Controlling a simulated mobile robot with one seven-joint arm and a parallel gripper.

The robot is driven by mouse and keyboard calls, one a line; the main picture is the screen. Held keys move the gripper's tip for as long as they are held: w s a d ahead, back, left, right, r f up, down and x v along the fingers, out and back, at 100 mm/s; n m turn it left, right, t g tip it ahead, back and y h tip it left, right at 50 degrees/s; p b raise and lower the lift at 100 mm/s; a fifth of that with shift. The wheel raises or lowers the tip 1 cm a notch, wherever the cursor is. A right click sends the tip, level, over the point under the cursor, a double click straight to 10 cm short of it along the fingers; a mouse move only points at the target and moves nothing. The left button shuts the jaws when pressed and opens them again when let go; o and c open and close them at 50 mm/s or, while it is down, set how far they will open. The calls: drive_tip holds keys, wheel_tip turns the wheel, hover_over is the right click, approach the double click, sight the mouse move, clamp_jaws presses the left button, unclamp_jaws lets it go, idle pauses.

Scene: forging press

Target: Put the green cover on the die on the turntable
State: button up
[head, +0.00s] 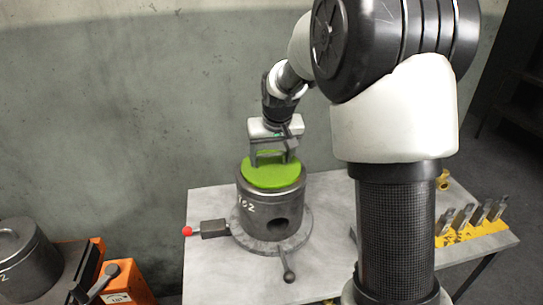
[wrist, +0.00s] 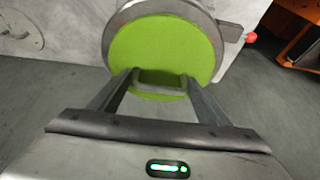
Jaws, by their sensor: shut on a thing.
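The green cover (head: 262,177) is a flat round disc with a raised handle; it lies over the top of the grey cylindrical die (head: 262,212). The die stands on the round turntable (head: 243,240) on the table. In the wrist view the green cover (wrist: 163,50) lies within the grey rim of the die (wrist: 118,20) at its far side, and its near edge reaches toward my fingers. My gripper (head: 273,156) is above the cover, shut on its handle (wrist: 160,78). I cannot tell whether the cover is fully seated.
A lever with a red knob (head: 187,231) sticks out left of the turntable, and another handle (head: 289,272) points to the front. A yellow rack (head: 470,234) with several metal pieces is at the right. A dark lidded pot (head: 22,262) and an orange box (head: 122,287) stand at the lower left.

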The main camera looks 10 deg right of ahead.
drive_tip(key=shift+f, duration=0.1)
drive_tip(key=o, duration=1.5)
drive_tip(key=shift+o, duration=0.2)
